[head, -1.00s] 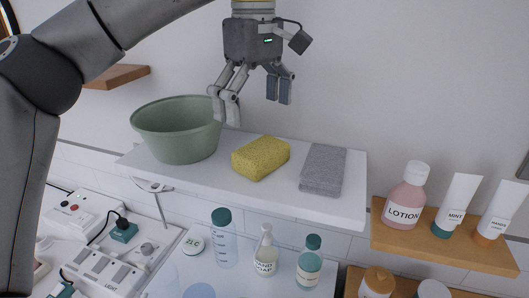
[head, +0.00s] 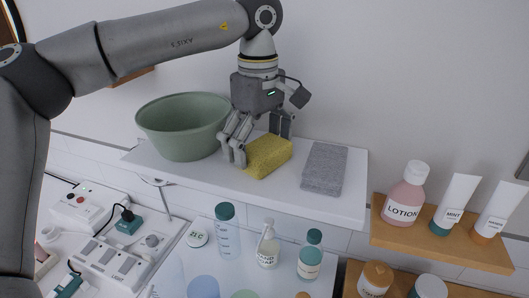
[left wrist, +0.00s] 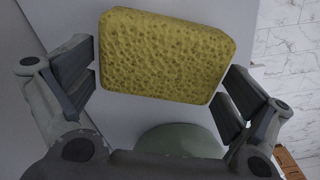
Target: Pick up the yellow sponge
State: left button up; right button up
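The yellow sponge (head: 268,156) lies on the white shelf (head: 230,182), between the green basin and a grey cloth. My left gripper (head: 262,146) is lowered over it, pointing down, with its fingers at the sponge's left end and far side. In the left wrist view the sponge (left wrist: 165,55) sits between the two spread finger pads of the gripper (left wrist: 160,85). The sponge still rests on the shelf. My right gripper is not in view.
The green basin (head: 183,128) stands close to the left of the gripper, and the folded grey cloth (head: 324,168) lies to the right. The wall is close behind. Below are bottles such as the hand soap (head: 267,246); a wooden shelf (head: 440,238) holds lotion and tubes.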

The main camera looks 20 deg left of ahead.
pick_arm(q)
jog(key=c, duration=0.5)
jog(key=shift+r, duration=0.1)
jog(key=shift+r, duration=0.5)
jog(key=s+r+b, duration=0.1)
jog(key=r, duration=0.1)
jog(key=s+r+b, duration=0.1)
jog(key=s+r, duration=0.1)
jog(key=r, duration=0.1)
jog(key=s+d+r+b, duration=0.1)
jog(key=s+r, duration=0.1)
jog(key=shift+r, duration=0.4)
jog(key=s+r, duration=0.1)
jog(key=s, duration=0.2)
jog(key=s+d+r, duration=0.1)
jog(key=s, duration=0.2)
jog(key=s+r+b, duration=0.1)
jog(key=s+r, duration=0.1)
jog(key=s, duration=0.1)
jog(key=shift+d, duration=0.15)
jog(key=shift+w, duration=0.1)
